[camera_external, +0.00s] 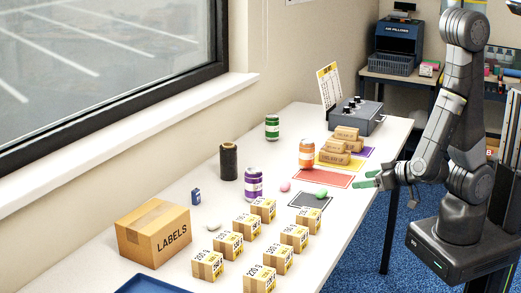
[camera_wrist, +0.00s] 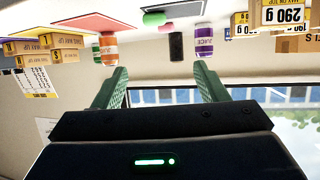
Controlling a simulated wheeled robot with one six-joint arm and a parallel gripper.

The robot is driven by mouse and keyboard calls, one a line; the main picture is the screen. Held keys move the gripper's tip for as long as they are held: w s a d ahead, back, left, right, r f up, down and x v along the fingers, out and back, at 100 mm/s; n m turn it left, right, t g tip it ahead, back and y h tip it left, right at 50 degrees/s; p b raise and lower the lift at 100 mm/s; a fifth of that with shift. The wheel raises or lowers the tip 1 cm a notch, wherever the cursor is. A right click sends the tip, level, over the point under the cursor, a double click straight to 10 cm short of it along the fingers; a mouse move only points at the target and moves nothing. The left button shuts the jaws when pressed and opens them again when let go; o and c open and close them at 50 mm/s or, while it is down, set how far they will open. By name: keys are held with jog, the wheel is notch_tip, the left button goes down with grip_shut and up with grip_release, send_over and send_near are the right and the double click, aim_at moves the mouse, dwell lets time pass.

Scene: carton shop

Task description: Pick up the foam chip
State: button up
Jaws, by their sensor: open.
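Small rounded foam-like chips lie on the white table: a green one (camera_external: 321,195) on the dark grey mat (camera_external: 304,202), a pink one (camera_external: 285,186) near the purple can, and a pale one (camera_external: 214,226) by the small cartons. The frames do not tell which one the task means. In the upside-down wrist view, the green chip (camera_wrist: 154,19) and pink chip (camera_wrist: 165,28) show beyond the open fingers (camera_wrist: 160,66).
A purple can (camera_external: 252,183), a black cylinder (camera_external: 228,161) and an orange can (camera_external: 306,154) stand around the chips. Several numbered cartons (camera_external: 262,208) and a LABELS box (camera_external: 153,233) fill the front. The red mat (camera_external: 321,177) is bare. Stacked cartons (camera_external: 340,146) stand behind.

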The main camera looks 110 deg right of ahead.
jog(key=shift+f, duration=1.4)
send_near(326, 192)
jog(key=x, duration=0.3)
jog(key=shift+w+f, duration=0.15)
jog(key=shift+w, duration=0.1)
jog(key=shift+s+d+x, duration=0.1)
jog(key=shift+s+x, duration=0.05)
jog(key=shift+x, duration=1.2)
jog(key=shift+s+d+x, duration=0.1)
jog(key=shift+s+x, duration=0.05)
jog(key=shift+x, duration=1.2)
jog(key=c, duration=1.1)
jog(key=shift+o, duration=0.2)
